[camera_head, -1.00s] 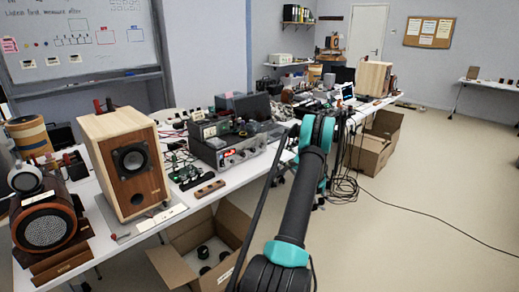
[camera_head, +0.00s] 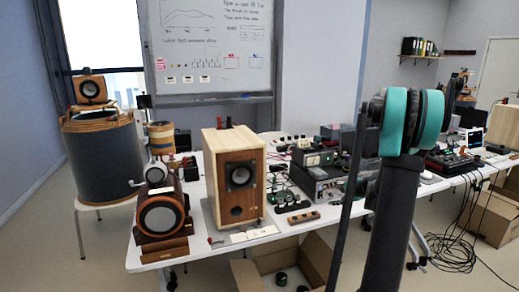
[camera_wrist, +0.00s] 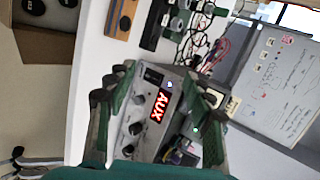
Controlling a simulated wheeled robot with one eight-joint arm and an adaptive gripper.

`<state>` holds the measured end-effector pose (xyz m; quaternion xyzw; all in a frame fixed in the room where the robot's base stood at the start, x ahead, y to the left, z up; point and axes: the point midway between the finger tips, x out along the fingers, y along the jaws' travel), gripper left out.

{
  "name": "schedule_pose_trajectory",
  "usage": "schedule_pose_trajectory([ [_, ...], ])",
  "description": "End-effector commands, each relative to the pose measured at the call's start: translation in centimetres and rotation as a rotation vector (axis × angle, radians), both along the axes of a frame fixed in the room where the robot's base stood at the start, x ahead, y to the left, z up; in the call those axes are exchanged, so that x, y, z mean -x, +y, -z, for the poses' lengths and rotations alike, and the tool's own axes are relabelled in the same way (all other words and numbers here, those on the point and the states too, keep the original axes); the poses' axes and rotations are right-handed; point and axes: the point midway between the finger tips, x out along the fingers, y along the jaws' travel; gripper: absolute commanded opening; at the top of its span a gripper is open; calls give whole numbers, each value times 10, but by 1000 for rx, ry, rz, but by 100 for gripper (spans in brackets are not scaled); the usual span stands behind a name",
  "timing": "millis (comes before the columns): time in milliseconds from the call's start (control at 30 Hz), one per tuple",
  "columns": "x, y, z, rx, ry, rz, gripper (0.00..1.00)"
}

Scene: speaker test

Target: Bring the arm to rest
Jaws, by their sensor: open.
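My arm (camera_head: 395,215) stands at the right of the head view, nearly upright, with a teal joint (camera_head: 432,120) at its top. My gripper is not visible in the head view. In the wrist view my gripper (camera_wrist: 165,85) is open, its green and dark fingers spread apart with nothing held. Between and beyond the fingers shows a grey amplifier (camera_wrist: 138,118) with a red lit AUX display. The amplifier also stands on the bench in the head view (camera_head: 318,185), partly behind my arm. I cannot tell the exact gap between fingers and amplifier.
The white bench (camera_head: 135,262) carries a wooden speaker (camera_head: 237,200), a small round speaker (camera_head: 162,215) and several electronic parts. An open cardboard box (camera_head: 312,258) is under it. A drum-like cylinder (camera_head: 103,160) stands on a stool at left. Cables (camera_head: 450,250) lie on the floor at right.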

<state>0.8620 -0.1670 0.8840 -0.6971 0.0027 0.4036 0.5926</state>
Motion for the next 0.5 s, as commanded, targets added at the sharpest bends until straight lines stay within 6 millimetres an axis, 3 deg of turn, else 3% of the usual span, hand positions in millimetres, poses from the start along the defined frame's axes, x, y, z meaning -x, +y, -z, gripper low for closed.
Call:
schedule_pose_trajectory([
  [33,17,20,-3,48,13,-37,52],
  [200,77,70,-5,229,51,-159,52],
  [500,197,124,7,549,98,-381,52],
])
